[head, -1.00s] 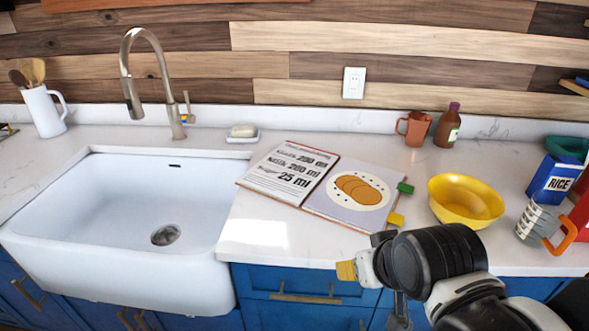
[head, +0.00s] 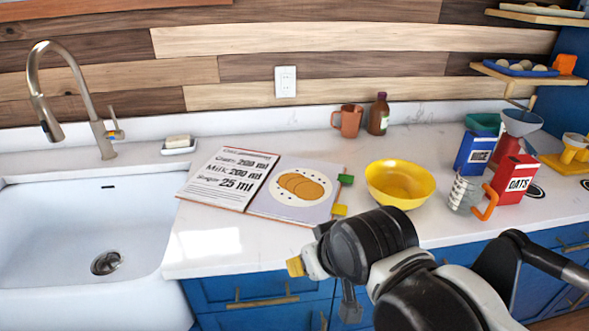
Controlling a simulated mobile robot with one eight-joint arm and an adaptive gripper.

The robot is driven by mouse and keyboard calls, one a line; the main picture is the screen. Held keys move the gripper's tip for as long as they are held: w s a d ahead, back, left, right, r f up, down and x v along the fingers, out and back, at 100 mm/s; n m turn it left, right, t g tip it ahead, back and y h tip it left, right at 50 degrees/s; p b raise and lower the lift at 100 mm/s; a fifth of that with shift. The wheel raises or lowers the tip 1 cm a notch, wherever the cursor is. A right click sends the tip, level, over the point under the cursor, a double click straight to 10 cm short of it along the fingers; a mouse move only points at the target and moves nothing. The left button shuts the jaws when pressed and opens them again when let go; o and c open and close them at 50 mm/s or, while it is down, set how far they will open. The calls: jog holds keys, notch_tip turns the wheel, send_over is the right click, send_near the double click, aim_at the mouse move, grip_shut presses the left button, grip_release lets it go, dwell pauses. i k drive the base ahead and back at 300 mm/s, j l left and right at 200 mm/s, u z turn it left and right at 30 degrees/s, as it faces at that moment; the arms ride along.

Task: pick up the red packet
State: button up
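The red packet (head: 514,180), lettered "OATS", stands upright on the white counter at the right in the head view. A striped grey measuring cup (head: 464,193) with an orange handle stands at its left front, the handle close to the packet. A blue packet (head: 475,153) lettered "RICE" stands behind and to the left. My arm reaches in from the bottom right, in front of the counter. My gripper (head: 350,306) is at the arm's end, low in front of the blue drawers and well left of the packet. Its fingers are mostly hidden, so its opening does not show.
A yellow bowl (head: 400,184) stands left of the cup. An open recipe book (head: 262,186) lies beside the sink (head: 85,250). A funnel (head: 522,122) and green container (head: 483,122) are behind the packets. Shelves (head: 540,70) overhang the back right. Counter front is clear near the bowl.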

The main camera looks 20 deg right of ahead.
aim_at(514, 174)
jog(key=z, duration=1.7)
